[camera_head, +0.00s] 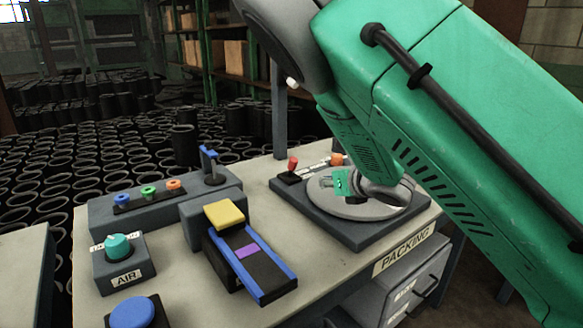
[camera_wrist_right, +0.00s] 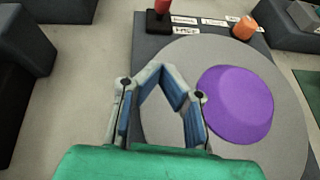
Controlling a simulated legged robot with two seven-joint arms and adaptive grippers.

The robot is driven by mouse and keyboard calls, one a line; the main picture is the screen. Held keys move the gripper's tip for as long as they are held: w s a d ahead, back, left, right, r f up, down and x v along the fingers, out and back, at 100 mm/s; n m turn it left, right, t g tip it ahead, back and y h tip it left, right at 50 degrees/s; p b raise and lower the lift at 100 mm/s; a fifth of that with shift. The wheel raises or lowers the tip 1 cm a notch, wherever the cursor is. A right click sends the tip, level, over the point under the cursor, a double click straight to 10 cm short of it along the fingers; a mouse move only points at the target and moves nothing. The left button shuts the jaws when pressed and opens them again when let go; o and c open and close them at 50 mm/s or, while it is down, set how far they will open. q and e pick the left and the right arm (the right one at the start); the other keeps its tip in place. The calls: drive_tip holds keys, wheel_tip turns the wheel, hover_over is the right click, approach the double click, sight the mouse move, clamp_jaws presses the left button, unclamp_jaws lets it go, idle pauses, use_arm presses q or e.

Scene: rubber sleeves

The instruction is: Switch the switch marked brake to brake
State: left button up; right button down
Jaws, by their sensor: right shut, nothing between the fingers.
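A red-topped lever (camera_head: 292,168) stands at the back left corner of the dark turntable base; it also shows in the right wrist view (camera_wrist_right: 158,20), beside small white labels (camera_wrist_right: 185,27). The lettering is too small to read surely, so I cannot confirm which control is marked brake. An orange knob (camera_head: 337,159) sits to the right of the lever, also in the wrist view (camera_wrist_right: 245,27). My right gripper (camera_wrist_right: 160,68) is shut and empty over the grey turntable disc (camera_wrist_right: 180,62), apart from the lever. My left gripper is not in view.
A purple round piece (camera_wrist_right: 236,104) lies on the disc, right of my fingers. Left on the table are a blue-handled lever (camera_head: 209,165), a teal AIR knob (camera_head: 118,246), a blue button (camera_head: 132,312) and a small conveyor (camera_head: 262,277). Black sleeves crowd the floor behind.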

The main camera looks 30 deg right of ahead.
sight(307, 193)
drive_tip(key=shift+s+a+r, duration=0.35)
drive_tip(key=shift+r, duration=0.05)
drive_tip(key=shift+w+f, duration=0.2)
drive_tip(key=shift+w, duration=0.15)
drive_tip(key=x, duration=0.6)
drive_tip(key=b+x, duration=0.1)
drive_tip(key=x, duration=0.2)
drive_tip(key=shift+w+d+f, duration=0.1)
drive_tip(key=shift+d+f, duration=0.1)
drive_tip(key=shift+d, duration=0.05)
drive_tip(key=w, duration=0.1)
drive_tip(key=w+r, duration=0.1)
drive_tip(key=shift+w, duration=0.3)
drive_tip(key=shift+w+d+r, duration=0.1)
drive_tip(key=shift+w+r, duration=0.1)
drive_tip(key=shift+w, duration=0.55)
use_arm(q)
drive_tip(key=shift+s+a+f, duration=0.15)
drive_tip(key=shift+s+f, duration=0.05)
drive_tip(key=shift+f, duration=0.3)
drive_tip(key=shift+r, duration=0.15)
